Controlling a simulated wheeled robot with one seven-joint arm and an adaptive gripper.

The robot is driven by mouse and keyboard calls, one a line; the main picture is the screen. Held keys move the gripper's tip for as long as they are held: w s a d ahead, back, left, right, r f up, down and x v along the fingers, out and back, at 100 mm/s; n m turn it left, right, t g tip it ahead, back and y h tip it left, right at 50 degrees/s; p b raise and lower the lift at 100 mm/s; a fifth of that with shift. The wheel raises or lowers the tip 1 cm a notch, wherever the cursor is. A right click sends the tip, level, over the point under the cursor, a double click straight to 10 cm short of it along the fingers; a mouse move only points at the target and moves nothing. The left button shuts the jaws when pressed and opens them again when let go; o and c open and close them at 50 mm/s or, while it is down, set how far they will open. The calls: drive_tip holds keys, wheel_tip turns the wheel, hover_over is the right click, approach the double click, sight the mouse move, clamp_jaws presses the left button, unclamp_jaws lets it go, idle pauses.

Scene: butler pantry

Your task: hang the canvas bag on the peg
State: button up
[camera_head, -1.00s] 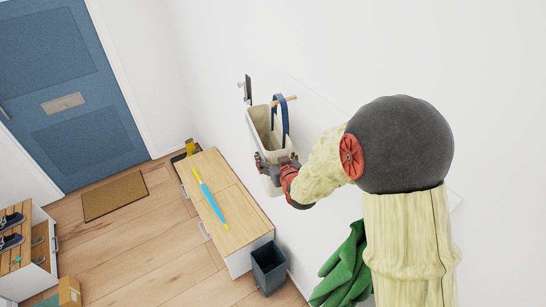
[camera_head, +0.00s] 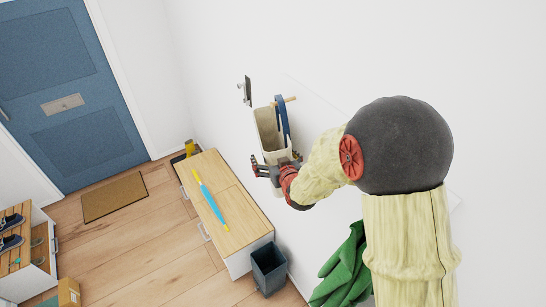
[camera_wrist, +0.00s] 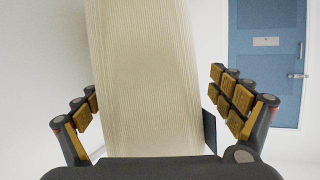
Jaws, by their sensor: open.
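The canvas bag (camera_head: 267,126) is cream with a dark blue strap (camera_head: 282,118). It is upright against the white wall in the head view. The wooden peg (camera_head: 291,98) sticks out at the top of the strap. The strap appears to hang on the peg, but the exact contact is too small to tell. My gripper (camera_head: 276,168) is open around the bag's lower part. In the wrist view the ribbed bag (camera_wrist: 145,80) stands between my spread fingers (camera_wrist: 160,115), with gaps at both sides.
A dark wall fitting (camera_head: 247,90) is left of the peg. A grey bin (camera_head: 268,268) and green gloves (camera_head: 345,265) are lower right. The floor by the blue door (camera_head: 70,90) is mostly clear.

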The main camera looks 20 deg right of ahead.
drive_tip(key=v, duration=1.2)
